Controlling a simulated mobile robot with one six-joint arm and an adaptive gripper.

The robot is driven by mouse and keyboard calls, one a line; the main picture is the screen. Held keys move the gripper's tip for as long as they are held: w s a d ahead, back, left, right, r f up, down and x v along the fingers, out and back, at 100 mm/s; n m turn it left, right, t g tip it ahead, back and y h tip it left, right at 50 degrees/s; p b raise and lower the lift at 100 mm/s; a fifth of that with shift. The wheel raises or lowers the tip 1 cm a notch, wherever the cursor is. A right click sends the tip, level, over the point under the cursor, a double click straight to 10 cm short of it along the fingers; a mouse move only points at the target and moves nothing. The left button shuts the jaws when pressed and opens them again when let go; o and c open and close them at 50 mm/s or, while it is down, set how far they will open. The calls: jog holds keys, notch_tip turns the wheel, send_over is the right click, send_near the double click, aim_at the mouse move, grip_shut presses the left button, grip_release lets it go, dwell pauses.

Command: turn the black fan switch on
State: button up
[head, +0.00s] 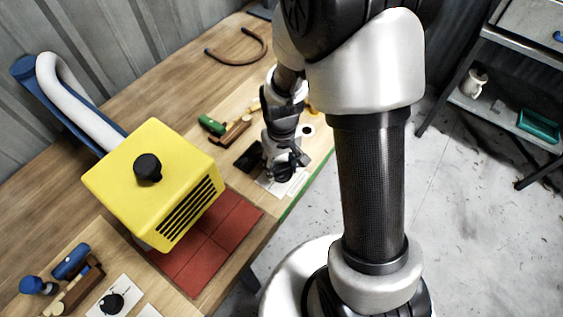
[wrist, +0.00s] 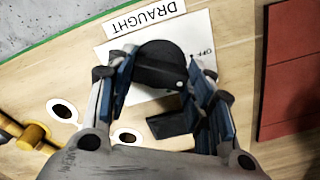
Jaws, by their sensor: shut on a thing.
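The black fan switch (wrist: 158,62) is a round knob on a white plate (wrist: 205,62), beside a label reading DRAUGHT (wrist: 145,18). A small OFF mark is printed on the plate to the knob's right. A pale dot shows on the knob's lower right edge. My gripper (wrist: 160,80) has its blue-padded fingers on either side of the knob and is shut on it. In the head view my gripper (head: 285,163) is down at the plate near the bench's green edge, and it hides the knob there.
A dark block (wrist: 172,122) lies close to the right finger. A yellow box (head: 150,190) with a black knob (head: 148,168) stands on red tiles (head: 230,222). Another black knob (head: 112,302) is at the lower left. Tools (head: 235,131) lie behind my gripper.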

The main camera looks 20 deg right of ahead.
aim_at(281, 167)
jog(key=m+p, duration=0.1)
jog(key=m, duration=1)
jog(key=shift+p, duration=0.4)
jog(key=shift+m, duration=0.4)
jog(key=o, duration=1.1)
jog(key=shift+c, duration=0.2)
jog(key=shift+r, duration=0.1)
notch_tip(281, 167, up, 12)
